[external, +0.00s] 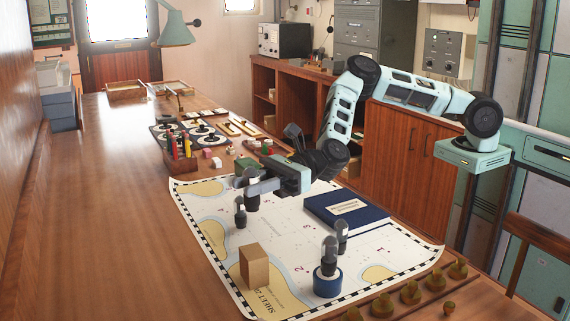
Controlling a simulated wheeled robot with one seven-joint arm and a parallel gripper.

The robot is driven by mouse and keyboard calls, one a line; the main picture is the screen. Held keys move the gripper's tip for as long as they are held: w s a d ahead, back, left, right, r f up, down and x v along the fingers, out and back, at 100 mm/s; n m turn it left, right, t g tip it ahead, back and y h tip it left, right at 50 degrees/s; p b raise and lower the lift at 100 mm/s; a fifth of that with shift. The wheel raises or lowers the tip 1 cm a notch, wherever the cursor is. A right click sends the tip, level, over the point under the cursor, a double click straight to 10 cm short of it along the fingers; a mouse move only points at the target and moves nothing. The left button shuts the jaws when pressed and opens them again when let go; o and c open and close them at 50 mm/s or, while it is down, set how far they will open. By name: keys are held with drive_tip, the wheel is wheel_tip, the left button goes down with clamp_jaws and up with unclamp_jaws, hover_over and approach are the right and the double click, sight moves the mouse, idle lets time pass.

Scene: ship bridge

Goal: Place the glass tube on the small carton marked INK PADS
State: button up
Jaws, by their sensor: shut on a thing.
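My gripper (252,187) is over the left part of the chart, shut on a small upright grey, see-through-looking piece that I take to be the glass tube (252,200). The fingers hide part of it, and whether its foot is clear of the chart is hard to tell. A small plain brown carton (255,268) stands on the chart's near part, nearer the camera than my gripper. I cannot read INK PADS on it from this side.
A similar grey piece (240,212) stands close by my gripper. Another (342,236) stands at right, and one (330,256) is on a blue round tin (327,284). A dark blue book (345,212) lies on the chart (220,240). The left tabletop (120,230) is bare.

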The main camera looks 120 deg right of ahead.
sight(252, 205)
drive_tip(key=shift+w+a+f, duration=0.1)
drive_tip(key=shift+w+a, duration=0.1)
wheel_tip(252, 205, down, 4)
drive_tip(key=shift+f+p, duration=0.1)
drive_tip(key=shift+p, duration=0.9)
wheel_tip(252, 205, down, 4)
drive_tip(key=shift+f+p, duration=0.25)
drive_tip(key=shift+p, duration=0.55)
drive_tip(key=shift+f, duration=0.25)
drive_tip(key=shift+f+b, duration=0.15)
drive_tip(key=shift+b, duration=0.15)
drive_tip(key=o, duration=1)
drive_tip(key=shift+c, duration=0.2)
